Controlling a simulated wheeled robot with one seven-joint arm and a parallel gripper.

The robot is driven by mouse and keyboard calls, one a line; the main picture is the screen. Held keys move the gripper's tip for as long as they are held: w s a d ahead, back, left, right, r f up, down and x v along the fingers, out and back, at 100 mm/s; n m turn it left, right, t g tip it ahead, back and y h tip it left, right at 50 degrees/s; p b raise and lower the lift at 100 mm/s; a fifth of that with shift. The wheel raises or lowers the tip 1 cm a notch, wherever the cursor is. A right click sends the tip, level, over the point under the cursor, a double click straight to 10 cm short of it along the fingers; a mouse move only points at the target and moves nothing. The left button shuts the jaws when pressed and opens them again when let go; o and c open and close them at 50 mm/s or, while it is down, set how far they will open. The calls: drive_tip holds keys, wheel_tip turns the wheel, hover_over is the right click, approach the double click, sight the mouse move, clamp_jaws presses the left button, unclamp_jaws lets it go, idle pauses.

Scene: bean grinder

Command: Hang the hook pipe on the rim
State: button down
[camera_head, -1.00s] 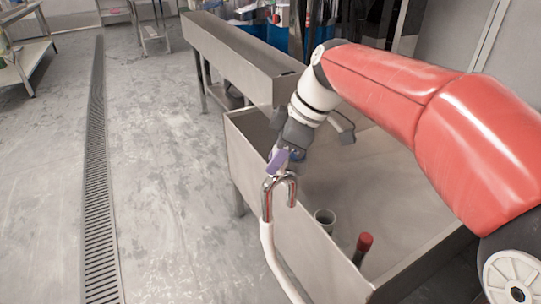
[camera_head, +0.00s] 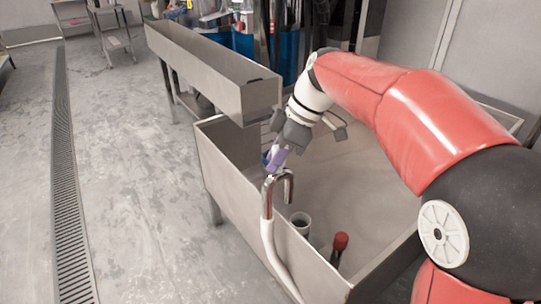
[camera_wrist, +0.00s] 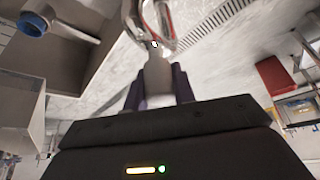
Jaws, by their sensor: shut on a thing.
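The hook pipe (camera_head: 267,232) has a chrome bend at the top and a long white lower part running down and out of the frame. My gripper (camera_head: 274,160) is shut on the chrome hook near its top; purple finger pads show. In the head view the bend is above the near-left rim (camera_head: 236,171) of the metal basin, its long leg on the outer side and its short tip toward the inside. I cannot tell if it touches the rim. The wrist view shows the chrome hook (camera_wrist: 165,22) just past my fingers (camera_wrist: 157,80).
Inside the basin stand a grey cup-like pipe end (camera_head: 301,222) and a red-topped piece (camera_head: 340,243). A long metal trough (camera_head: 215,72) stands behind. The floor to the left, with its drain grate (camera_head: 68,190), is clear.

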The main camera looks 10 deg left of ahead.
wheel_tip(320, 180, down, 10)
drive_tip(key=b, duration=0.7)
drive_tip(key=shift+b, duration=0.35)
drive_tip(key=shift+f, duration=0.1)
drive_tip(key=c, duration=1.1)
unclamp_jaws()
